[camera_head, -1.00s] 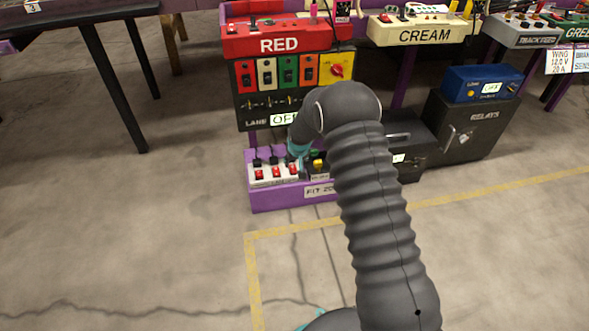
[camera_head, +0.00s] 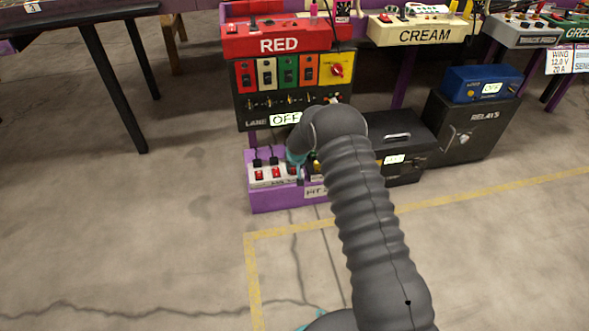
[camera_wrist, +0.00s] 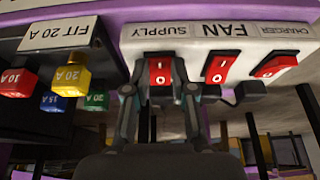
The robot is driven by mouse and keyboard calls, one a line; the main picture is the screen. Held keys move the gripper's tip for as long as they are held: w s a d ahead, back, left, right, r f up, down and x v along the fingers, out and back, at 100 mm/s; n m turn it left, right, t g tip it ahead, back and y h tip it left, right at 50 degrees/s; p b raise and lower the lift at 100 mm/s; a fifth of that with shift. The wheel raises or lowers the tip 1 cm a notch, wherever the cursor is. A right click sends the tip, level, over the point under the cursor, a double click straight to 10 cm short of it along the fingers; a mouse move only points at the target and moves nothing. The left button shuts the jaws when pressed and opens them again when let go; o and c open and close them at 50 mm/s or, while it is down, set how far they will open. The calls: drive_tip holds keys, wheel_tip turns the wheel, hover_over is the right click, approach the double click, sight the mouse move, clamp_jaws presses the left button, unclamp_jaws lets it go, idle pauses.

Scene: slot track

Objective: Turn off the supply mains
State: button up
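The white switch strip (camera_wrist: 215,42) has red rocker switches labelled SUPPLY, FAN and CHARGER, upside down in the wrist view. The supply switch (camera_wrist: 160,72) is in front of my gripper (camera_wrist: 160,98), whose two fingers are apart, one toward each side of it. Whether they touch the strip I cannot tell. The fan switch (camera_wrist: 218,68) and charger switch (camera_wrist: 276,65) are to its right. In the head view the strip (camera_head: 268,182) sits on a purple ledge, and my gripper (camera_head: 297,160) covers its right end, hiding most of the supply switch there.
A fuse box labelled FIT 20 A (camera_wrist: 55,35), with red, yellow, blue and green fuses, stands close beside the strip. Black plugs (camera_head: 266,160) with cables sit behind the switches. Open concrete floor (camera_head: 150,240) lies in front.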

clamp_jaws()
drive_tip(key=shift+w, duration=0.1)
drive_tip(key=shift+w+a+g+h+b, duration=0.1)
drive_tip(key=shift+w+g+h+b, duration=0.2)
drive_tip(key=shift+g+b, duration=0.85)
drive_tip(key=shift+w+r+g+b, duration=0.1)
drive_tip(key=shift+r+g+b, duration=0.05)
drive_tip(key=shift+g+b, duration=0.3)
drive_tip(key=shift+r, duration=0.1)
drive_tip(key=o, duration=0.8)
unclamp_jaws()
drive_tip(key=shift+c, duration=0.2)
